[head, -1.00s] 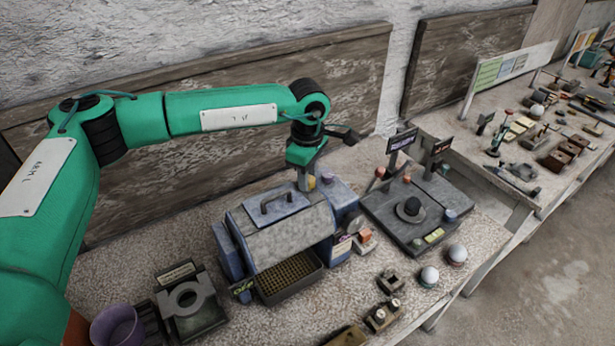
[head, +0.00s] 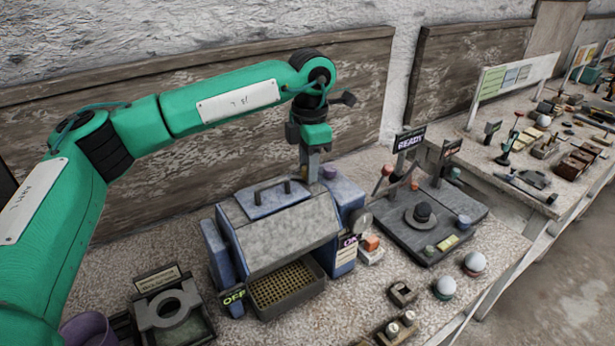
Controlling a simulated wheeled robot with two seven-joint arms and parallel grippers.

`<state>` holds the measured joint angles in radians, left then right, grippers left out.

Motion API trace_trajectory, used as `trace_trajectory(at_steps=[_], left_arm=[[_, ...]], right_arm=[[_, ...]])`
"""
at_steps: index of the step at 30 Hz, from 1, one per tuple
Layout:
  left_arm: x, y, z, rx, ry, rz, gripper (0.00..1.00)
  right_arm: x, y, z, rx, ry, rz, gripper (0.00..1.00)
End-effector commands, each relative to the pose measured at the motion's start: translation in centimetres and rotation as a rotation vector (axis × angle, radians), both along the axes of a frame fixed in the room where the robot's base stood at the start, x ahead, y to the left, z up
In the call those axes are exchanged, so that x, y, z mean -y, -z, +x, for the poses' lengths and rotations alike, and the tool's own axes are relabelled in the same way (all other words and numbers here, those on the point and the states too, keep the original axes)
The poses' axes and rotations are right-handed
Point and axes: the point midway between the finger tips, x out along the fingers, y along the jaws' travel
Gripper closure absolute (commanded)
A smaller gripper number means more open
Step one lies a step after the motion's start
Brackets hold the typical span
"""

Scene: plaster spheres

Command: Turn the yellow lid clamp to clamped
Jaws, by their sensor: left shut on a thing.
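My right gripper is out of view.
An OFF tag (head: 233,297) and an ON tag (head: 348,241) are on the machine's front. A dark board (head: 450,205) with knobs and a READY sign (head: 409,140) stands to the right. White-topped spheres (head: 475,262) sit in front of it. A ring fixture (head: 167,308) is at front left.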

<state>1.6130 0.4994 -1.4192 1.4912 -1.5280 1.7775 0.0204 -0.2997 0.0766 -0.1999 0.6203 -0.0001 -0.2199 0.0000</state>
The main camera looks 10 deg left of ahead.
Motion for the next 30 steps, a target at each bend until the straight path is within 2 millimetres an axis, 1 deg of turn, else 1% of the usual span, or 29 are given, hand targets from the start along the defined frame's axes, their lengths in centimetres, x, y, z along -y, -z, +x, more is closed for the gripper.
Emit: trace_trajectory(at_steps=[1,12,21,30], left_arm=[[0.1,0.2,0.2,0.007,-0.045,-0.004,0.94],[0.1,0.0,0.2,-0.005,-0.383,0.005,0.94],[0.1,-0.2,0.2,-0.012,-0.581,0.011,0.94],[0.0,-0.3,0.3,-0.015,-0.673,0.013,0.94]], right_arm=[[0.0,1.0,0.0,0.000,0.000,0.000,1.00],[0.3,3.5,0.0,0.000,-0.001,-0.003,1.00],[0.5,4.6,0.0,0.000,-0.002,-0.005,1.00],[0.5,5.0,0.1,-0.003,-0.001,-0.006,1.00]])
